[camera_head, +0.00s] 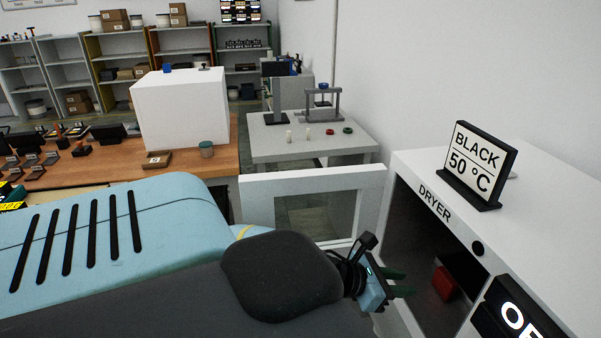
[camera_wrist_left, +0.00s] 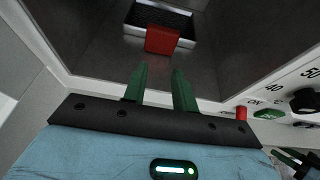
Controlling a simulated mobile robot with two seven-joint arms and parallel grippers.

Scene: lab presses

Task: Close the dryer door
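The white dryer (camera_head: 545,235) stands at the right, labelled DRYER, with its front opening uncovered. Its windowed door (camera_head: 258,205) is wide open and extends to the left of the opening. My left gripper (camera_head: 399,283) is in front of the opening, to the right of the door. Its green fingers (camera_wrist_left: 159,84) are apart with nothing between them, pointing into the chamber. Its arm hides part of the door's lower edge.
A sign (camera_head: 476,165) reading BLACK 50 °C stands on the dryer. Dials and a red button (camera_wrist_left: 241,113) sit on its front in the wrist view. A white table (camera_head: 275,150) with small parts and a wooden bench (camera_head: 105,172) stand behind the door.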

